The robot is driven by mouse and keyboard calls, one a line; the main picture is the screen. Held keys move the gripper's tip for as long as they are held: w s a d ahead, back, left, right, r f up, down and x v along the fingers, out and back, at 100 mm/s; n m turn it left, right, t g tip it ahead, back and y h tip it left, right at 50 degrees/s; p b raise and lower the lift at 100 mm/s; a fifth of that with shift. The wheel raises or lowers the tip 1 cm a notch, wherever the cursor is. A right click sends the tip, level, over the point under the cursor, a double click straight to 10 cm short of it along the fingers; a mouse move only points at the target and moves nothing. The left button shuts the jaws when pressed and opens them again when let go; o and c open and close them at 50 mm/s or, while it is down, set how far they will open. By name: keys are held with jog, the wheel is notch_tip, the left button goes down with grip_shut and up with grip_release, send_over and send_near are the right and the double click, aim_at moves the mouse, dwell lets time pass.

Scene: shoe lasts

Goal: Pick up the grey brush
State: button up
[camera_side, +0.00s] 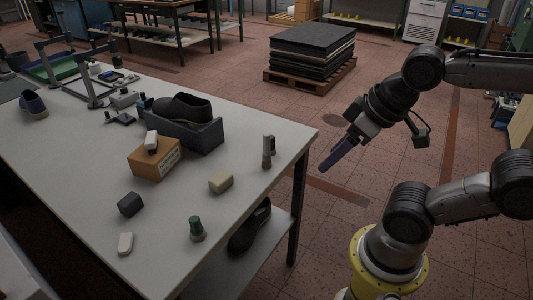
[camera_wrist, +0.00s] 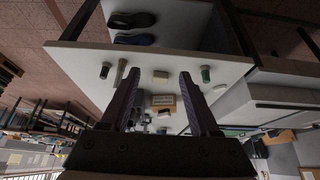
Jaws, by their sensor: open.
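On the white table (camera_side: 80,180) are a beige block (camera_side: 221,182), a green-topped object (camera_side: 197,228), a dark block (camera_side: 130,204), a white block (camera_side: 125,243), a brown box (camera_side: 153,160) and a grey tray (camera_side: 200,138) with a dark shoe. Shoes (camera_wrist: 132,20) lie on the lower shelf.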

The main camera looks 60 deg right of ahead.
jog(key=w+r+m, duration=0.5)
jog(key=r+m, duration=0.1)
jog(key=m, duration=0.2)
jog(key=m+g, duration=0.5)
jog(key=m, duration=0.5)
send_over(267, 153)
notch_tip(267, 153, down, 5)
jog(key=shift+g, duration=0.3)
jog(key=f, duration=1)
jog(key=shift+w+d, duration=0.3)
jog(key=shift+w, duration=0.05)
jog(key=shift+d+f, duration=0.15)
jog(key=shift+f, duration=2.75)
